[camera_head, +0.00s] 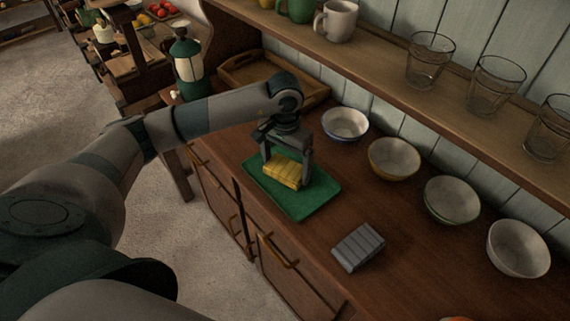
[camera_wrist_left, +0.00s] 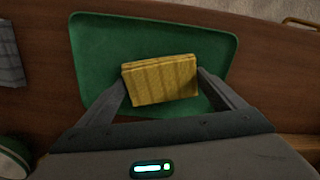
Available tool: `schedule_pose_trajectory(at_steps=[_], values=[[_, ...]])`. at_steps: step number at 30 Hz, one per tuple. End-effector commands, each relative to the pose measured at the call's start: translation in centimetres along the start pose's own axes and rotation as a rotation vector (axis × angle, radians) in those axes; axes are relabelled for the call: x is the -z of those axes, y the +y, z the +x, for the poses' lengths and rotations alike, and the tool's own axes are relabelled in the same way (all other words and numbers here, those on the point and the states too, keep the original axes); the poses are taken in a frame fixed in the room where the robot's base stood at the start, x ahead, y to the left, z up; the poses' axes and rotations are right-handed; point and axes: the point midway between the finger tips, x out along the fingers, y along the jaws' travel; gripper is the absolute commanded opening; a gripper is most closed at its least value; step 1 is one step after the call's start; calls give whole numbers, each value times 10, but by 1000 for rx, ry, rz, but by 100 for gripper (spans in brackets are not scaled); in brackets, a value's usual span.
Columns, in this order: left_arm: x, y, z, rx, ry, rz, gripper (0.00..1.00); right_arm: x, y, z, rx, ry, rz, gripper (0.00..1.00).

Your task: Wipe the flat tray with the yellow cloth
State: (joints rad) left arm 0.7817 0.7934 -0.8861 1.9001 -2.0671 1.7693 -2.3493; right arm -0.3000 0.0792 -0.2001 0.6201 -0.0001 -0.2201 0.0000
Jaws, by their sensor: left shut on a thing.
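The green flat tray (camera_head: 306,205) lies on the wooden counter near its front edge. The yellow cloth (camera_head: 283,170), a folded block, is over the far-left part of the tray. My left gripper (camera_head: 286,172) points down from above and is shut on the cloth. In the left wrist view the cloth (camera_wrist_left: 160,79) sits between my two fingertips, with the green tray (camera_wrist_left: 200,32) beneath it. I cannot tell for sure whether the cloth touches the tray. My right gripper is not in view.
A grey folded cloth (camera_head: 358,247) lies right of the tray. Several bowls stand along the wall, the nearest to the tray being a blue-rimmed bowl (camera_head: 345,124). Glasses (camera_head: 430,62) stand on the shelf above.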

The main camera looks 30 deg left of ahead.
Motion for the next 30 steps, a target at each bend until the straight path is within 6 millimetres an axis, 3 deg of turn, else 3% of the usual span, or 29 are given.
schedule_pose_trajectory(at_steps=[12, 30], values=[[-9, 30, 2, -3, -4, 6, 68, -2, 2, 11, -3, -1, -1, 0], [-9, 32, -7, -1, -1, 3, 68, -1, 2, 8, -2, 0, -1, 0]])
